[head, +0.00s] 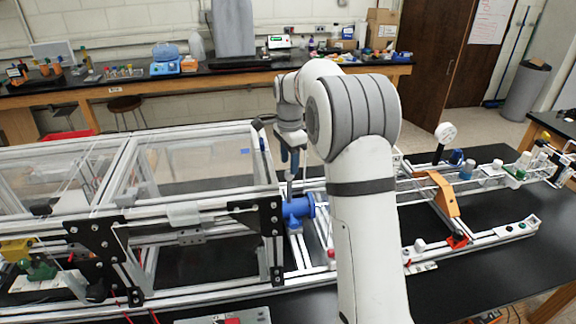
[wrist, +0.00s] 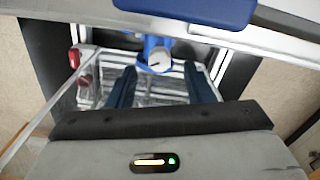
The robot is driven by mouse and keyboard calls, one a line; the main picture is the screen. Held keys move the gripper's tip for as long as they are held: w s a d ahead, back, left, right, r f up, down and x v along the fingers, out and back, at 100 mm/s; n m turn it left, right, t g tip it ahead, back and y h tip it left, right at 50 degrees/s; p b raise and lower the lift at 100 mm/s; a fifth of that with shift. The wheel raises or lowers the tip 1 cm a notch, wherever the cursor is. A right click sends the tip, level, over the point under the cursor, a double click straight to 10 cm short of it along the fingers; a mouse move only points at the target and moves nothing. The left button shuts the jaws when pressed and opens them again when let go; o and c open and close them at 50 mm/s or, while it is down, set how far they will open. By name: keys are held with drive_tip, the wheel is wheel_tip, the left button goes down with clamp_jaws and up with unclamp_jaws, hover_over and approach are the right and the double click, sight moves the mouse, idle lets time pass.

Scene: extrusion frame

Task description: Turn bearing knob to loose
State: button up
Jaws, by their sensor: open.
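A blue bearing part (head: 297,208) sits on the frame rail at the right end of the clear-panelled enclosure. In the wrist view, a round pale knob face with a dark mark (wrist: 159,62) shows on this blue part (wrist: 154,43); I take it to be the bearing knob. The mark's setting is too small to read. My gripper (head: 290,168) points down above the blue part. In the wrist view, my gripper (wrist: 160,72) is open, its dark blue fingers on either side of the knob in the picture. I see no contact, and the gap is hard to judge.
The enclosure (head: 190,165) with aluminium bars and black brackets (head: 270,232) stands left of my gripper. An orange bracket (head: 444,194) and rails lie to the right. A blue bar (wrist: 195,12) crosses the top of the wrist view.

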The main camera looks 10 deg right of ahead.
sight(289, 172)
drive_tip(key=shift+f, duration=1.55)
drive_tip(key=shift+c, duration=0.4)
